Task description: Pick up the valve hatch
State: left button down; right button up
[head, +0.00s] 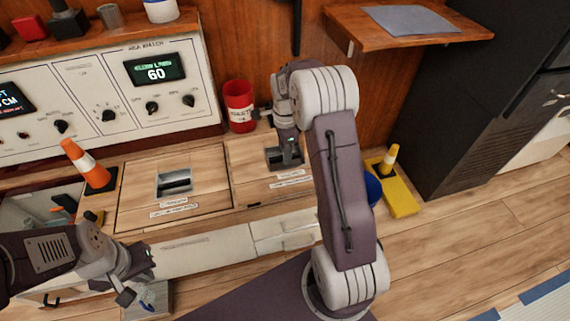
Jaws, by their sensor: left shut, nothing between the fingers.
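Two wooden hatch panels lie flat in the bench top; their labels are too small to read, so I cannot tell which is the valve hatch. The left hatch (137,193) has a recessed metal handle (174,182). The right hatch (252,184) has a similar recess (272,158). My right gripper (289,160) points down into that right recess; its fingertips are mostly hidden, and I cannot tell whether it grips the handle. My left gripper (138,297) is shut and empty at the lower left, in front of the bench, apart from both hatches.
An orange-and-white cone (87,165) stands left of the hatches, beside an open compartment (32,210). A red cup (239,106) stands behind them. A control panel (110,95) lines the back. A yellow block (398,194) lies right; a wooden shelf (400,36) overhangs.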

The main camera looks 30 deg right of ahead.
notch_tip(320, 180, down, 3)
jog(key=shift+w+f+b, duration=0.1)
jog(key=shift+b, duration=0.4)
jog(key=shift+r, duration=0.2)
grip_shut()
dwell(0.7)
